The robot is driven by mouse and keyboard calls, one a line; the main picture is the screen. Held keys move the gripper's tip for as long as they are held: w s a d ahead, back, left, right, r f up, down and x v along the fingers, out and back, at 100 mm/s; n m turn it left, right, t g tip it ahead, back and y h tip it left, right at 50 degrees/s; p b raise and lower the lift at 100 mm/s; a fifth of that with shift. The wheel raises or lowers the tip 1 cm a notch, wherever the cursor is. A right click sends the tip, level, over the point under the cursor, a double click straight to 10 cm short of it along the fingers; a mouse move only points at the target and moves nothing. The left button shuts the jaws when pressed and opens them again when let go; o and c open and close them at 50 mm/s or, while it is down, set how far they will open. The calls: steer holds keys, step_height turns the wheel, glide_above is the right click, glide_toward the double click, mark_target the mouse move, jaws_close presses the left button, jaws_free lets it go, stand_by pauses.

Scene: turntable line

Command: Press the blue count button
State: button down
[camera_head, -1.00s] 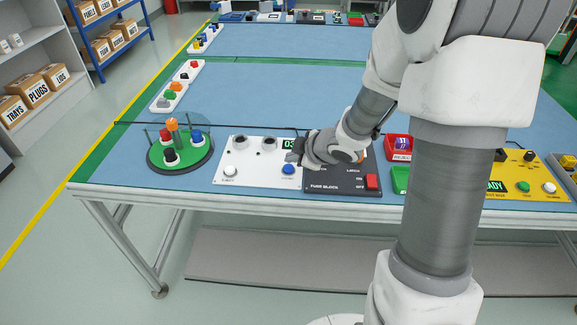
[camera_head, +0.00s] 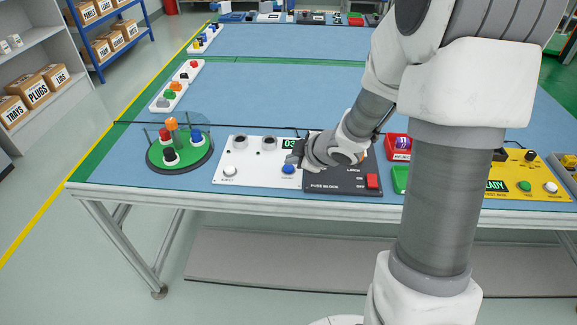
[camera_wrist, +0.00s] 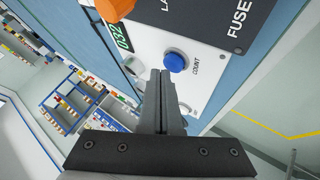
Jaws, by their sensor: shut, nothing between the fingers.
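The blue count button (camera_head: 288,169) sits on the front right of a white panel (camera_head: 258,179). In the wrist view the blue button (camera_wrist: 174,61) stands beside the printed word COUNT, and the white panel (camera_wrist: 203,87) lies around it. My gripper (camera_wrist: 163,73) is shut and empty, its fingertips appearing just beside the button; I cannot tell whether they touch it. In the head view my gripper (camera_head: 293,159) is just above and behind the button. The panel's green display (camera_head: 290,143) reads 03 in part, and the wrist view shows 032.
A black fuse block panel (camera_head: 340,184) with a red switch (camera_head: 372,181) adjoins on the right. A green turntable (camera_head: 187,163) with coloured pegs stands to the left. A white eject button (camera_head: 229,171) is on the same panel. Open blue table surface lies behind.

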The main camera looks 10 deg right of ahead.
mark_target(292, 168)
steer(key=shift+f+b, duration=0.4)
steer(key=shift+f, duration=0.05)
stand_by(0.5)
steer(key=shift+r, duration=0.15)
steer(key=shift+r+p, duration=0.75)
steer(key=shift+p, duration=0.25)
step_height(292, 168, up, 5)
steer(key=p, duration=0.5)
stand_by(0.5)
